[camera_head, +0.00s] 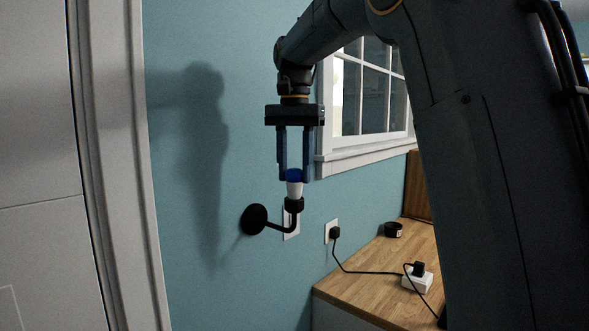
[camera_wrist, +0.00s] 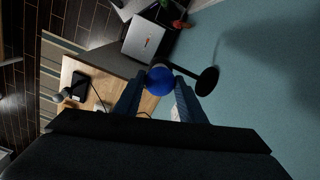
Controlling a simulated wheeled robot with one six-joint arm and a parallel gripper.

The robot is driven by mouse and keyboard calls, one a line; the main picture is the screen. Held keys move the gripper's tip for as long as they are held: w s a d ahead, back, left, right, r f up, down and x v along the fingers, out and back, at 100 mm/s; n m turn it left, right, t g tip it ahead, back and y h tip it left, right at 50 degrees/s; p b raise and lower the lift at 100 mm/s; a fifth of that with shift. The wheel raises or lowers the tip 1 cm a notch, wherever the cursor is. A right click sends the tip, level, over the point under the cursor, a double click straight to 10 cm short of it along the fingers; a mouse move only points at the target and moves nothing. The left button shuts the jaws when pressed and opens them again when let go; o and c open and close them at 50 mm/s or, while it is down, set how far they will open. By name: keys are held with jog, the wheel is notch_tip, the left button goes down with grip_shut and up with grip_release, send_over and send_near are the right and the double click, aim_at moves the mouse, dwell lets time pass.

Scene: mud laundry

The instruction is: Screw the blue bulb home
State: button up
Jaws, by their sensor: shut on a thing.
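The blue bulb (camera_head: 294,175) has a blue top and a white lower part, and stands upright at the black socket (camera_head: 294,204) of a wall lamp. The lamp's arm runs to a round black plate (camera_head: 254,219) on the wall. My gripper (camera_head: 294,178) points down from above, its two fingers shut on the bulb. In the wrist view the blue bulb (camera_wrist: 159,80) sits between the fingertips, with the round plate (camera_wrist: 207,81) to its right. How deep the bulb's base sits in the socket is hidden.
A wooden counter (camera_head: 375,262) stands to the right, with a white power strip (camera_head: 417,282), a cord and a small black object (camera_head: 393,230). A black plug (camera_head: 335,233) is in a wall outlet. A window (camera_head: 370,95) is behind my arm. A white door (camera_head: 35,180) is at left.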

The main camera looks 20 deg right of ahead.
jog(key=shift+c, duration=0.4)
jog(key=shift+m+p, duration=0.9)
jog(key=shift+m, duration=0.3)
jog(key=shift+c, duration=1.2)
jog(key=shift+m, duration=0.3)
grip_shut()
jog(key=shift+m, duration=1.5)
